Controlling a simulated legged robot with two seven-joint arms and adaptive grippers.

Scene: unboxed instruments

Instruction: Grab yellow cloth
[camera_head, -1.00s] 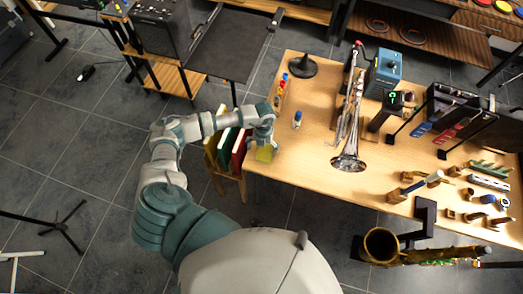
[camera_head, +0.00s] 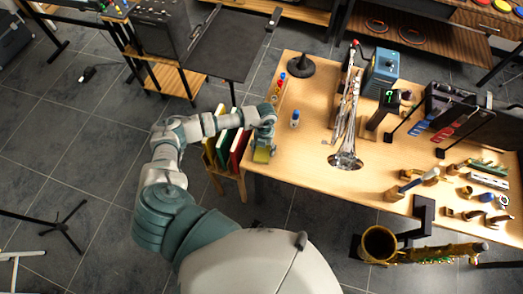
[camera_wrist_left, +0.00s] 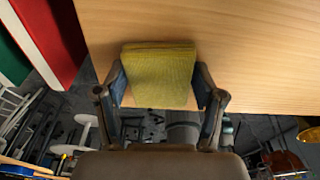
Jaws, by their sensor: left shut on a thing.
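The yellow cloth (camera_wrist_left: 158,75) is a folded, roughly square pad. In the left wrist view it lies between the two fingers of my left gripper (camera_wrist_left: 160,88), with a finger against each side. In the head view the cloth (camera_head: 262,155) shows small under the left gripper (camera_head: 262,146), at the table's near left corner. The gripper is shut on the cloth. The wooden table (camera_head: 300,170) lies under or just beyond it; I cannot tell whether the cloth touches the top. My right gripper is not in view.
A rack with red, green and pale upright books (camera_head: 226,148) stands beside the table's left edge, close to my left arm. A small blue-capped bottle (camera_head: 295,118) stands near the cloth. A silver trumpet (camera_head: 346,125) stands mid-table. The near left tabletop is clear.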

